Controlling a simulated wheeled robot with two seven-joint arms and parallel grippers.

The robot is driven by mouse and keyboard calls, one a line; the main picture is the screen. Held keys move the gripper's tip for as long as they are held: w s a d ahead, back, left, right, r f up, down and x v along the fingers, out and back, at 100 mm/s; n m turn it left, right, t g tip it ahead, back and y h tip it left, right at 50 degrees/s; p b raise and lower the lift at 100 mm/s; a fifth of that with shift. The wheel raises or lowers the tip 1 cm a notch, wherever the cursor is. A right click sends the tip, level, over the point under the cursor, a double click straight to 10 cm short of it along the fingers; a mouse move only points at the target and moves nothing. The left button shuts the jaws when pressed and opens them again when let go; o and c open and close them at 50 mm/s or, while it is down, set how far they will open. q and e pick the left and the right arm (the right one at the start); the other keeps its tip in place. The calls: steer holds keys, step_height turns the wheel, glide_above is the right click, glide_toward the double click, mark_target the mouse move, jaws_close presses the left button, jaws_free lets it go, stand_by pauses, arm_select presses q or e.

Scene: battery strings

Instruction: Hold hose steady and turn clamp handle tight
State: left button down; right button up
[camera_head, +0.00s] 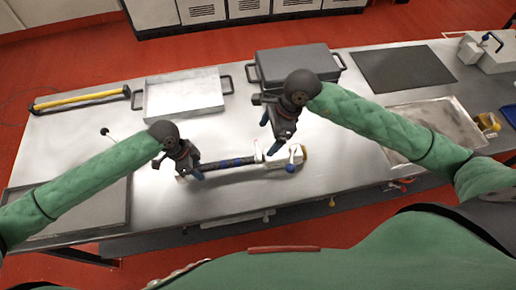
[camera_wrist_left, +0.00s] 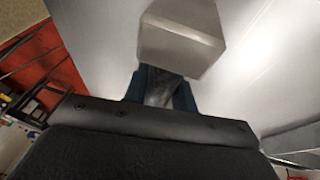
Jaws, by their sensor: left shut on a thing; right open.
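A dark hose (camera_head: 230,163) lies level along the middle of the steel table. My left gripper (camera_head: 192,172) is shut on the hose near its left end. In the left wrist view the blue fingers are around the dark hose (camera_wrist_left: 160,92), just below a pale grey block (camera_wrist_left: 182,38). A white clamp (camera_head: 259,152) stands at the right part of the hose. A blue-tipped handle (camera_head: 291,168) is beside it, with a yellowish fitting (camera_head: 302,152) at the far right end. My right gripper (camera_head: 272,138) is open and empty, just above the clamp area; whether it touches anything is unclear.
A metal tray (camera_head: 183,95) and a dark grey case (camera_head: 297,65) stand behind. A black mat (camera_head: 402,68) and a shallow tray (camera_head: 437,122) lie to the right. A yellow-black bar (camera_head: 80,100) is at the back left. The table in front of the hose is clear.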

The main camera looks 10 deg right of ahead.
mark_target(258, 149)
steer(key=x, duration=0.8)
steer(key=shift+a+f, duration=0.1)
steer(key=shift+f, duration=0.15)
steer(key=c, duration=1)
